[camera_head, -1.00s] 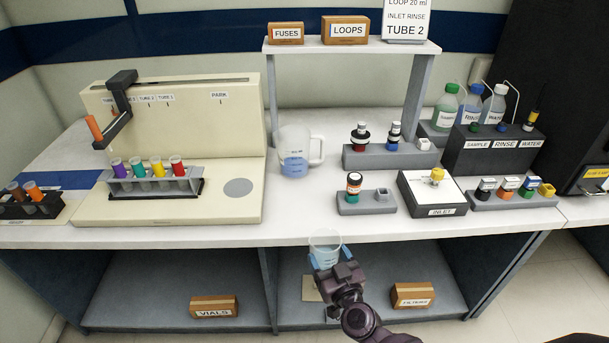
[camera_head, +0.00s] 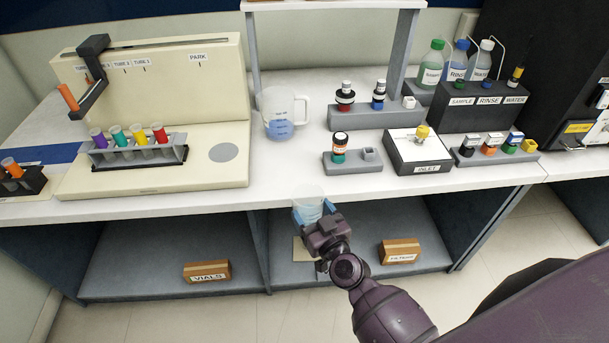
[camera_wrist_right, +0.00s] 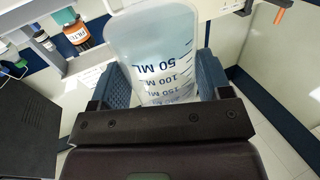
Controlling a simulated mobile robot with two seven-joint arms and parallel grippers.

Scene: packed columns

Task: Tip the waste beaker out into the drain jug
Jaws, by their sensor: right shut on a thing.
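The waste beaker (camera_head: 309,197) is a clear cup held by my right gripper (camera_head: 314,213) at the front edge of the bench, below and in front of the drain jug. In the right wrist view the beaker (camera_wrist_right: 155,50) shows its ML marks between the two blue fingers of my right gripper (camera_wrist_right: 160,85). Pale bluish liquid seems to be inside it. The drain jug (camera_head: 287,108) is a clear handled jug on the bench top with blue liquid in its lower part. It stands upright, apart from the beaker. My left gripper is not in view.
A cream machine (camera_head: 215,120) with a rack of coloured tubes (camera_head: 140,153) stands left of the jug. Small grey blocks with bottles (camera_head: 339,148) and the INLET box (camera_head: 425,150) stand to the right. Bare bench lies before the jug. A shelf stands above and behind.

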